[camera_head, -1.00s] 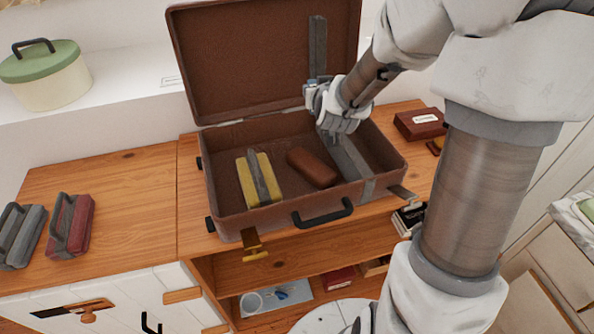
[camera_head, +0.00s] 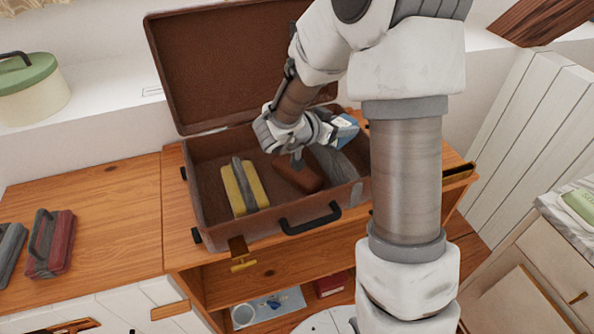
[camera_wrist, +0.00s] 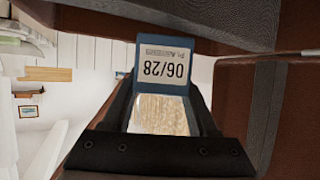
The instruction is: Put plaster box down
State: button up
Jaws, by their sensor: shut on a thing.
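The plaster box (camera_head: 343,128) is a small blue and white box. My gripper (camera_head: 324,131) is shut on it, over the right part of the open brown suitcase (camera_head: 262,232).
The suitcase holds a yellow block with a grey strap (camera_head: 244,187) and a reddish-brown object (camera_head: 298,175). Its raised lid (camera_head: 215,70) stands behind. A red strapped block (camera_head: 52,244) lies on the wooden top at left, where the middle is clear.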

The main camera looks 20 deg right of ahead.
notch_tip(320, 180, down, 9)
jog(key=b, duration=0.3)
jog(key=shift+f, duration=0.2)
jog(key=shift+f, duration=0.15)
jog(key=o, duration=1.4)
